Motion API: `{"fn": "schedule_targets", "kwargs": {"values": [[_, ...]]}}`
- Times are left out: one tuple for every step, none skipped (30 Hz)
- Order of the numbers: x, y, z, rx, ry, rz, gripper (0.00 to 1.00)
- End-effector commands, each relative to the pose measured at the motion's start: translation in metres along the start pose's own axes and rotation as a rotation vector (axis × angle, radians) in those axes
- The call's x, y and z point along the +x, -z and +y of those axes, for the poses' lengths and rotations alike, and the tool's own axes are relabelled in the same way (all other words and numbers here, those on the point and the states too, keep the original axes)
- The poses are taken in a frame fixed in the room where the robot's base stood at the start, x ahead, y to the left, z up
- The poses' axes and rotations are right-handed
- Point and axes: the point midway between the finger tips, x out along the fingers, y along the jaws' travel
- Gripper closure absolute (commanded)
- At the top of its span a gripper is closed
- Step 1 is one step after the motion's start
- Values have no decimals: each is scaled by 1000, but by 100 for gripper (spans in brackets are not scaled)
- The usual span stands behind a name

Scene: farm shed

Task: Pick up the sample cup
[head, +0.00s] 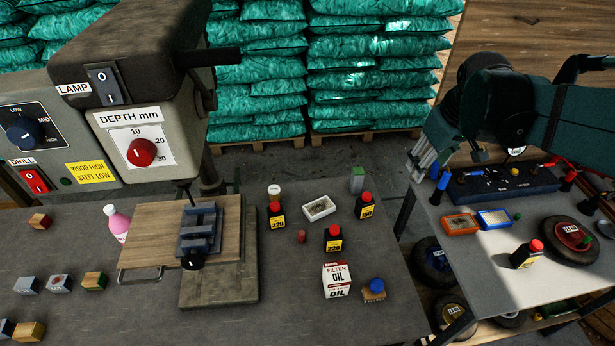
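A small white round-topped container (274,189) stands at the back of the dark workbench, just behind a black bottle with a red cap. It is the thing most like a sample cup, but it is small and partly hidden, so I cannot be sure. My gripper (424,168) is at the right, above the gap between the dark workbench and the grey table. Its metal fingers point down, well right of the white container and apart from it. Nothing shows clearly between the fingers, and their opening is hard to make out.
The drill press (125,110) and its wooden board (150,222) with a blue vice (200,230) fill the left. Black bottles (333,240), a white tray (320,208), an oil filter box (337,281) and a brush (375,290) stand nearby. The grey table (470,270) holds trays and bottles.

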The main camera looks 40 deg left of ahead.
Motion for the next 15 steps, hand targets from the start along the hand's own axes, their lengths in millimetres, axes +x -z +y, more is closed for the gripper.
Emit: {"fn": "schedule_targets", "kwargs": {"values": [[6,13,-6,-28,8,-4,55],[10,19,-9,-43,12,-8,55],[15,27,-14,-63,18,-12,55],[18,34,-17,-80,23,-14,55],[22,40,-21,-96,27,-17,55],[27,49,-25,-116,32,-21,55],[31,55,-30,-132,37,-24,55],[35,61,-34,-148,42,-27,55],[40,70,-39,-169,47,-31,55],[44,75,-43,-185,52,-33,55],[49,82,-48,-201,56,-36,55],[54,90,-54,-222,61,-39,55],[58,96,-58,-238,66,-42,55],[62,101,-63,-253,70,-45,55],[68,109,-70,-275,76,-49,55]]}}
